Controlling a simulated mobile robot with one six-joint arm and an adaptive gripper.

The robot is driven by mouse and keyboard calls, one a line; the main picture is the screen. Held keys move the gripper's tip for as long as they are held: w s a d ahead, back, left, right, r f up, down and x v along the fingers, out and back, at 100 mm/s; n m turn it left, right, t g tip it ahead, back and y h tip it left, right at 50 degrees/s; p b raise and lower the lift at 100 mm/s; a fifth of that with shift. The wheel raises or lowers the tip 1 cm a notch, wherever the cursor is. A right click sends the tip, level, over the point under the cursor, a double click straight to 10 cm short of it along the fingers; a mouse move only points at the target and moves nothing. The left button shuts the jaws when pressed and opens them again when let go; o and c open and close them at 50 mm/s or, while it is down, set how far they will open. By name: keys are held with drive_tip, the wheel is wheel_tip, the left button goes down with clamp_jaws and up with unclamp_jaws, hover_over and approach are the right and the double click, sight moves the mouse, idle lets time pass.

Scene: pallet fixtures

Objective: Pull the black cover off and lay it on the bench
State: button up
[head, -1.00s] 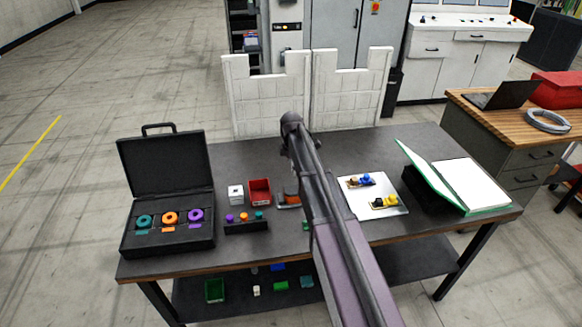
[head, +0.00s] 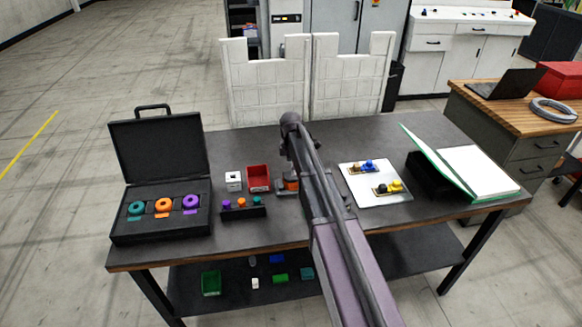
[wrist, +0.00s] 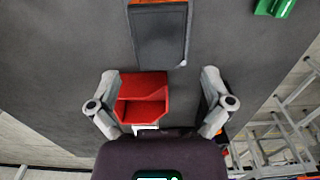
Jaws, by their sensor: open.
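The black cover (wrist: 160,38) is a dark, flat rectangular piece at the top middle of the wrist view, lying at the bench. An orange strip (wrist: 158,1) shows at its far end. In the head view, a small dark-and-orange item (head: 288,185) shows beside my arm, partly hidden by it. My gripper (wrist: 160,74) is open and empty, with its two fingers wide apart. The cover lies ahead of the fingertips, apart from them. In the head view my arm hides the gripper. The bench (head: 240,142) has a dark grey top.
A red bin (head: 258,178) appears between the fingers in the wrist view. A white block (head: 233,181) and a rack with coloured knobs (head: 243,211) stand nearby. An open black case (head: 160,150) is left; a white plate (head: 375,197) and green folder (head: 440,153) are right.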

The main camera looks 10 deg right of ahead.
drive_tip(key=shift+f+b, duration=1.7)
drive_tip(key=shift+f, duration=0.3)
drive_tip(key=c, duration=1.2)
drive_tip(key=shift+r+p, duration=0.4)
drive_tip(key=shift+r+p, duration=2.4)
drive_tip(key=shift+p, duration=0.05)
